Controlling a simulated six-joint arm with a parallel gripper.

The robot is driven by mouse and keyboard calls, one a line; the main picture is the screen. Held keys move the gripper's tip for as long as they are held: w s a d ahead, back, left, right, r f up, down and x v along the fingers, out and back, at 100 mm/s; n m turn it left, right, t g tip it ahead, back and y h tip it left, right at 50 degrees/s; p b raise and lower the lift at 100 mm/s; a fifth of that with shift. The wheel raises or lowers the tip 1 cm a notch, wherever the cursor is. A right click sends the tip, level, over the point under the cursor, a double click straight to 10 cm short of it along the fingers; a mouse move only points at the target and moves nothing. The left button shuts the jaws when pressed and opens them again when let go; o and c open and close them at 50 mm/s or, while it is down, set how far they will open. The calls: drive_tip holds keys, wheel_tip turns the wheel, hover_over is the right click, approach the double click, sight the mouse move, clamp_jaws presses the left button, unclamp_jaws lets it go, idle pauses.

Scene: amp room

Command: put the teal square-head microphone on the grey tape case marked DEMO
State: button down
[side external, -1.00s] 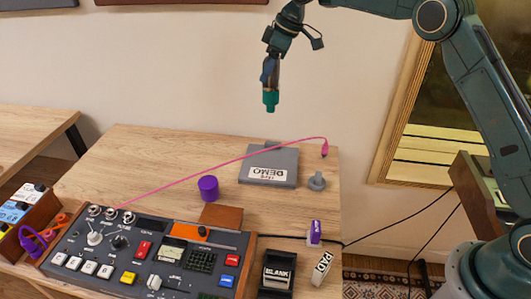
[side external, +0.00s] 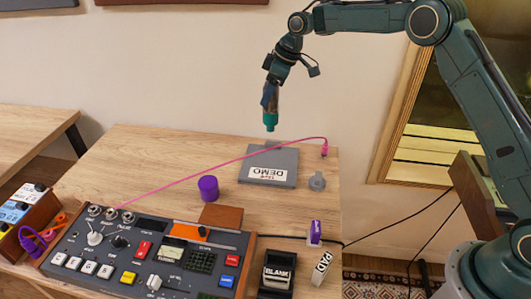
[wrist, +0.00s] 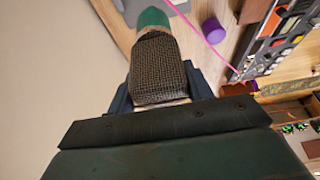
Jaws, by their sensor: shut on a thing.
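The teal microphone (side external: 270,121) is held upright by my gripper (side external: 270,100), its teal end pointing down, above the back edge of the table. In the wrist view its square mesh head (wrist: 160,70) sits between the jaws and its teal end (wrist: 153,18) points away. My gripper is shut on it. The grey tape case (side external: 284,163) lies flat on the table, its white label reading DEMO, below and slightly right of the microphone in the side view. The microphone is apart from the case, in the air. A corner of the case shows in the wrist view (wrist: 178,6).
A pink cable (side external: 220,168) runs from the mixer (side external: 150,252) across to a plug at the table's back right, passing by the case. A purple cylinder (side external: 208,189) and a grey knob-like piece (side external: 317,182) stand near the case. The table's left back is clear.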

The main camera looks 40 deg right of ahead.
sight(268, 130)
wheel_tip(268, 130, down, 8)
drive_tip(key=shift+f, duration=0.3)
drive_tip(key=shift+f, duration=2.1)
drive_tip(key=c, duration=0.6)
unclamp_jaws()
drive_tip(key=shift+f, duration=0.1)
drive_tip(key=v, duration=1.2)
